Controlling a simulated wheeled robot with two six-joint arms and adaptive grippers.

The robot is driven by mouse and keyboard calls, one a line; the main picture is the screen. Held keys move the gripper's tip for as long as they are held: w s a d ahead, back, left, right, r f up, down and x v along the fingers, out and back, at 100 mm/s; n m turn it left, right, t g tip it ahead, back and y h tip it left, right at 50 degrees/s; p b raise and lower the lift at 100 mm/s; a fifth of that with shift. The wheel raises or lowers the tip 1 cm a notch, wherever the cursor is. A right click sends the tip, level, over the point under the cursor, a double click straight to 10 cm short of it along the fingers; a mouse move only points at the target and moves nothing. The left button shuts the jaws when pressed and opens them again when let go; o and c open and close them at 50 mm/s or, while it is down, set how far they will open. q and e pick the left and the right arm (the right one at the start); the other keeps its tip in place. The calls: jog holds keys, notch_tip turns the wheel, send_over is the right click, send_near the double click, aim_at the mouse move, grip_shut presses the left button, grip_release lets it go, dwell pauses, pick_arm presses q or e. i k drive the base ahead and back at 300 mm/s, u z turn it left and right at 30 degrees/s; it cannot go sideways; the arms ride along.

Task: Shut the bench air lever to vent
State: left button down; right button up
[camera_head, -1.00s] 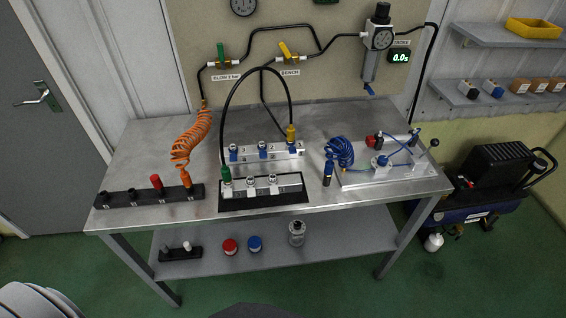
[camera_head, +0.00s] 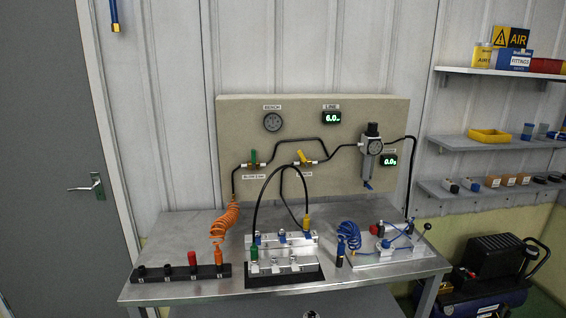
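The bench air lever is the yellow handle (camera_head: 302,156) on the pipe of the beige wall panel (camera_head: 335,108). It stands up tilted, its top leaning left, above a small label (camera_head: 303,174) too blurred to read here. A green lever (camera_head: 253,157) stands upright to its left over another label. The bench gauge (camera_head: 272,122) is a dark round dial above; its needle is too small to read. A green-lit LINE display (camera_head: 332,118) reads 6.0. Neither of my grippers is in view.
A metal workbench (camera_head: 185,225) stands below the panel. On it are an orange coiled hose (camera_head: 225,221), coupling blocks joined by an arched black hose (camera_head: 258,195), and a blue coil (camera_head: 348,234). Shelves (camera_head: 480,143) hang right; a compressor (camera_head: 490,285) sits on the floor.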

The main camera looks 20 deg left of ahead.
aim_at(302, 157)
jog(key=u, duration=0.25)
jog(key=i, duration=1)
jog(key=z, duration=0.1)
